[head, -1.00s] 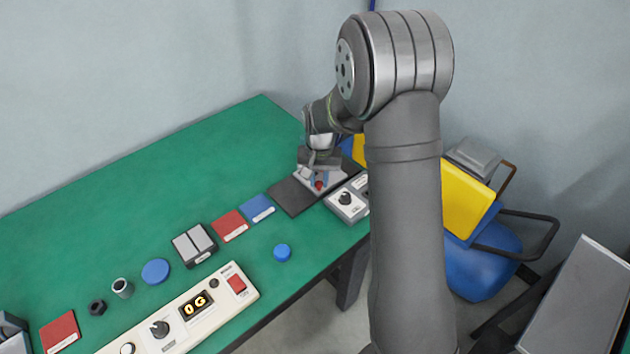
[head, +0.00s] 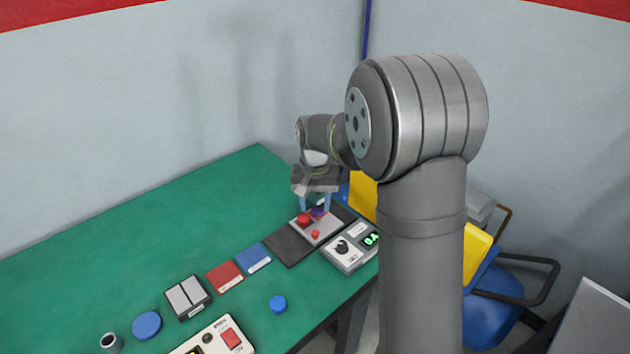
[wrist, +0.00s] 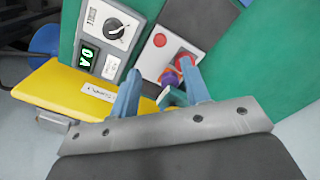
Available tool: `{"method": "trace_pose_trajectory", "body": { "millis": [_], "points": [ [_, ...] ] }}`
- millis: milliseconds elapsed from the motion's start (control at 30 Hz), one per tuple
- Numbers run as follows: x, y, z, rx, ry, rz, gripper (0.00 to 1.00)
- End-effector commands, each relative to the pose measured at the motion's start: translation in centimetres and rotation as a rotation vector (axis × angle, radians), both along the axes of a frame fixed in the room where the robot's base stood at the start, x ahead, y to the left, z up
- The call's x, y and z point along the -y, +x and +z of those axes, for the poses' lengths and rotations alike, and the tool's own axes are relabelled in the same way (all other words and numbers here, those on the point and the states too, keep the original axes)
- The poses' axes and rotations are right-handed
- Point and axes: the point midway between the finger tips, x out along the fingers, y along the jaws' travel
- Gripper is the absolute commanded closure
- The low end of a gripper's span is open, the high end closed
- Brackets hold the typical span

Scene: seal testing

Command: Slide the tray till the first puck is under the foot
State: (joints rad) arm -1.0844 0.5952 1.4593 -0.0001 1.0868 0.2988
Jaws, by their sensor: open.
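A pale grey plate (head: 322,231), which may be the tray, lies on a dark mat (head: 285,243) near the table's right end. It carries a large red round piece (head: 304,219) and a smaller red one (head: 315,234). A purple piece (head: 318,211) shows beside them; in the wrist view the purple piece (wrist: 168,78) is close to the fingertips, with orange next to it. My gripper (head: 315,209) is open with blue fingers pointing down over the plate's far side; contact is unclear. The gripper also shows in the wrist view (wrist: 161,75). I cannot make out the foot.
A grey box (head: 350,250) with a knob and a lit green display stands just right of the plate. The table's far left is clear.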

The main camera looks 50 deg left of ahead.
Motion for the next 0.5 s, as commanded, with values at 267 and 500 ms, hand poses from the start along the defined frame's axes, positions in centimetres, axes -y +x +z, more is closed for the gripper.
{"method": "trace_pose_trajectory", "body": {
  "millis": [267,500],
  "points": [
    [0.0,0.0,5.7,0.001,0.002,0.0,0.57],
    [0.0,0.0,7.6,0.001,0.001,0.0,0.57]
  ]
}}
